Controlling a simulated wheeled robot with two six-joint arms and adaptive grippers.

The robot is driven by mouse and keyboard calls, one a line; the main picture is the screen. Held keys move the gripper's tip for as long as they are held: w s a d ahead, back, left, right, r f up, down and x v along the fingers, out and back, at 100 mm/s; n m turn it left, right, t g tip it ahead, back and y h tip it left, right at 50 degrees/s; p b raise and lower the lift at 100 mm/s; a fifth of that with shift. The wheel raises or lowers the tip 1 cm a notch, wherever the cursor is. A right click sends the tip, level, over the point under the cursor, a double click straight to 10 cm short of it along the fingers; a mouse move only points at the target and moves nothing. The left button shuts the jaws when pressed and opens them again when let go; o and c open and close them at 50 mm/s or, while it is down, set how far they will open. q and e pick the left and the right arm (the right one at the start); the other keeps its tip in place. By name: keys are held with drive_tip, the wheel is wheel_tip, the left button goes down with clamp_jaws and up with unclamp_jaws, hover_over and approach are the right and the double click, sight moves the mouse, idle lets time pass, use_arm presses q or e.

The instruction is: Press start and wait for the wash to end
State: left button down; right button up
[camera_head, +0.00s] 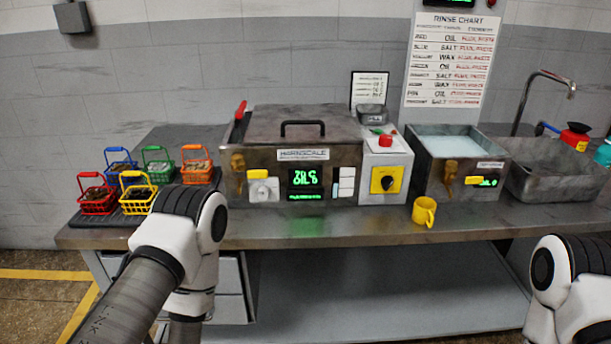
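The washing machine (260,155) is a steel box on the bench with its lid (290,125) closed and a black handle on top. Its front has a white knob (262,190), a green-lit display (306,180) whose text I cannot read surely, and white switches (346,182). A control box (395,160) stands against its right side, with a red button (385,140), a small green part (376,131) and a yellow plate with a black rotary knob (386,181). I cannot tell which is start. Only my arm links show at lower left and lower right; both grippers are out of view.
Several coloured baskets with dark contents stand on a black mat (90,218) at the left. A water-filled tank (450,140), a yellow mug (424,212), a sink (560,180) and a red-topped bottle (575,136) are at the right. A rinse chart (450,60) hangs behind.

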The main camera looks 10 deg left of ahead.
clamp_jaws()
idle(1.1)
